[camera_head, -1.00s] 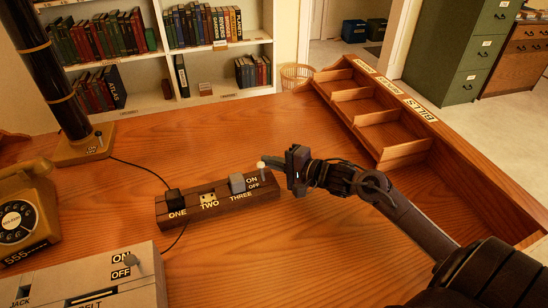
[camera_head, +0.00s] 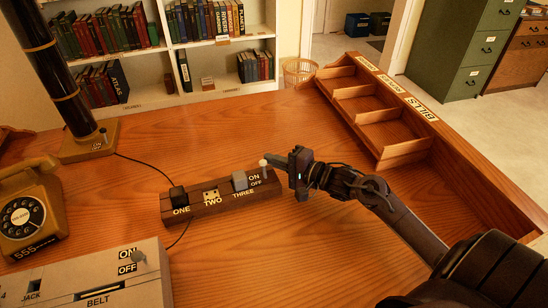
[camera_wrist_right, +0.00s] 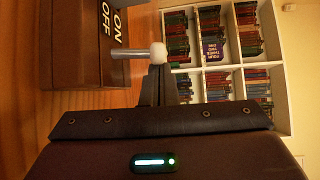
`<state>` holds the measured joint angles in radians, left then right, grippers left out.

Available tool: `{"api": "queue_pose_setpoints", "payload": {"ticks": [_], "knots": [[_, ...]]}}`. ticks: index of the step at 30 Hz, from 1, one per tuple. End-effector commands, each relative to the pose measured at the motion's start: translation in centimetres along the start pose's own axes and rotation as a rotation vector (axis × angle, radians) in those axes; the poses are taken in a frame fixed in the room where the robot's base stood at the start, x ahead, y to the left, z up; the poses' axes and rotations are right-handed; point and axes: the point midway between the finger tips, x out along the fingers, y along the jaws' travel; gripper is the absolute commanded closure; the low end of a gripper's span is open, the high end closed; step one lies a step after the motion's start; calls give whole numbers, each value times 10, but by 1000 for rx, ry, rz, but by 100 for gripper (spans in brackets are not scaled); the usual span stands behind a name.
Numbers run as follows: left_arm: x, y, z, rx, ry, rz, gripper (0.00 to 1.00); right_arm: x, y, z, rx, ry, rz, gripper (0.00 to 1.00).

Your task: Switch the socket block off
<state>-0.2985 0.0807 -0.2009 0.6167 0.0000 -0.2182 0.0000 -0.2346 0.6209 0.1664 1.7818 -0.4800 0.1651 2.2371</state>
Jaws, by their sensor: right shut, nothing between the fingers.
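The dark wooden socket block (camera_head: 222,203) lies on the desk, marked ONE, TWO and THREE, with a switch lever at its right end beside ON and OFF labels. The lever's pale round knob (camera_head: 263,162) stands up from the block; it also shows in the wrist view (camera_wrist_right: 158,53) on a grey stem (camera_wrist_right: 130,54). My right gripper (camera_head: 273,160) is shut and empty, its fingertips right at the knob. In the wrist view the fingertips (camera_wrist_right: 158,72) reach the knob's edge; I cannot tell whether they touch it. My left gripper is out of view.
A dark plug (camera_head: 178,197) and a grey plug (camera_head: 240,180) sit in the block. A lamp base (camera_head: 90,142), telephone (camera_head: 28,210) and a grey box marked BELT (camera_head: 70,275) stand left. A wooden tray (camera_head: 385,128) is at the right. Desk in front of the block is clear.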

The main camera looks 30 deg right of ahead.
Motion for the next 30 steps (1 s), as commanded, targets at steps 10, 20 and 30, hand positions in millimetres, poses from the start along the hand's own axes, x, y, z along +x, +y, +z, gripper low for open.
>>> {"api": "queue_pose_setpoints", "payload": {"ticks": [10,20,30], "knots": [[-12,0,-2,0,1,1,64,-2,-2,2,-33,1,-47,100],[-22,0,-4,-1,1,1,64,-5,-2,4,-86,2,-117,100],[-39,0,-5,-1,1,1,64,-14,-4,11,-186,2,-244,100]]}}
